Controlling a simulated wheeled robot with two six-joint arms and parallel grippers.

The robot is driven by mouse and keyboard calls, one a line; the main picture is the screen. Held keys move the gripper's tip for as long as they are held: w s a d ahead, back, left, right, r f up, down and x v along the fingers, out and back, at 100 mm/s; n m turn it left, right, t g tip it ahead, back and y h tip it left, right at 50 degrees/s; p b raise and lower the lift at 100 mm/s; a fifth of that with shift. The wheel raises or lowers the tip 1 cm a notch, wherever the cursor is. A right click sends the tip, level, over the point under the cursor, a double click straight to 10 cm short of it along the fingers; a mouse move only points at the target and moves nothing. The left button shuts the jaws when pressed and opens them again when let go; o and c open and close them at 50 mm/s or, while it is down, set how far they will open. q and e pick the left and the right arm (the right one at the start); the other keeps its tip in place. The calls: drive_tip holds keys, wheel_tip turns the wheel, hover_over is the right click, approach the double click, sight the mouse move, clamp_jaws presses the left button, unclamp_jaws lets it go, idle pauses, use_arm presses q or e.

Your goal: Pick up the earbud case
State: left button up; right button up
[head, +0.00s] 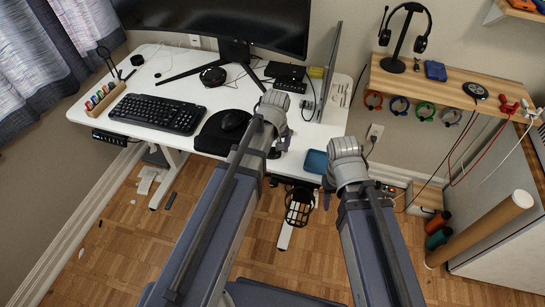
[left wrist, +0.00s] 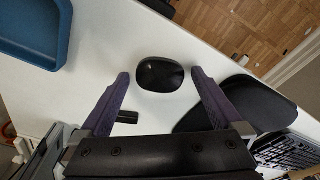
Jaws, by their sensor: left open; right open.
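The earbud case, a rounded glossy black thing (left wrist: 160,75), lies on the white desk in the left wrist view. My left gripper (left wrist: 158,80) is open, with one purple finger on each side of it. Gaps show between the fingers and the case, and nothing is held. In the head view my left arm blocks a clear sight of the case, and my left gripper (head: 281,140) is partly hidden. My right gripper (head: 329,181) is open by the desk's front right edge, its fingers mostly hidden by its wrist.
A blue tray (head: 316,161) sits right of my left gripper and also shows in the left wrist view (left wrist: 18,48). A mouse (head: 232,120) on a black pad (head: 212,139) and a keyboard (head: 158,113) lie to the left. A small dark block (left wrist: 127,117) lies near the case.

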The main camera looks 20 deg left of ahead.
sight(273, 151)
use_arm(q)
drive_tip(key=shift+r, duration=0.1)
drive_tip(key=shift+c, duration=0.2)
drive_tip(key=c, duration=1.3)
drive_tip(key=shift+o, duration=0.2)
wheel_tip(273, 151, up, 10)
drive_tip(key=p, duration=1)
drive_tip(key=shift+r, duration=0.15)
